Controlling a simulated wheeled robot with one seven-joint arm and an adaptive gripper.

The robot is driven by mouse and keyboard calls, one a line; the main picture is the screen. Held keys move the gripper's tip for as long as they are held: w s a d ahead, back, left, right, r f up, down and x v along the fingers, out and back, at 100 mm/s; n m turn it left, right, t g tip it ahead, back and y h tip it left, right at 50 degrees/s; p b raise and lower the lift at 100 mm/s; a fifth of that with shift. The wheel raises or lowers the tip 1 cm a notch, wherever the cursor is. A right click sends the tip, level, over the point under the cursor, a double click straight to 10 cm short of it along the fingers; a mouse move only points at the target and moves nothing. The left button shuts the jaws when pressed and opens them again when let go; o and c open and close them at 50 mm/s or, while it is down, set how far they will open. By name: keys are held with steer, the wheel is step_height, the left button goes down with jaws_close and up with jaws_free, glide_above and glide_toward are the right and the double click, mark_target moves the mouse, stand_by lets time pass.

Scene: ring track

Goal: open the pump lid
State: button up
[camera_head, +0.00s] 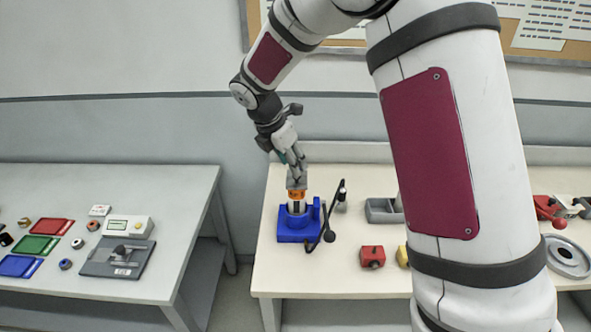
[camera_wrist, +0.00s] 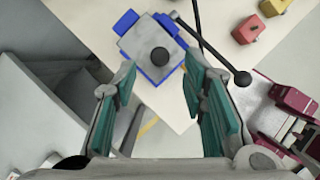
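The pump (camera_head: 296,229) has a blue base and stands upright near the left end of the cream table. An orange band (camera_head: 297,195) shows above its base. In the wrist view, the lid is a grey square plate (camera_wrist: 141,47) with a round black knob (camera_wrist: 160,56), lying over the blue base (camera_wrist: 126,22). My gripper (camera_head: 296,167) is just above the pump, pointing down. In the wrist view my gripper (camera_wrist: 159,66) is open, with its teal-padded fingers apart on either side of the knob's line of sight. Whether they touch the lid cannot be told.
A thin black lever with a ball end (camera_head: 329,236) stands close at the pump's right. A red block (camera_head: 372,257), a yellow block (camera_head: 402,256) and a grey bin (camera_head: 380,211) are further right. A gap separates the left table (camera_head: 190,232), which holds coloured trays and a device.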

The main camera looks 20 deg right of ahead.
steer(key=shift+x, duration=2.15)
steer(key=shift+r, duration=0.1)
jaws_close()
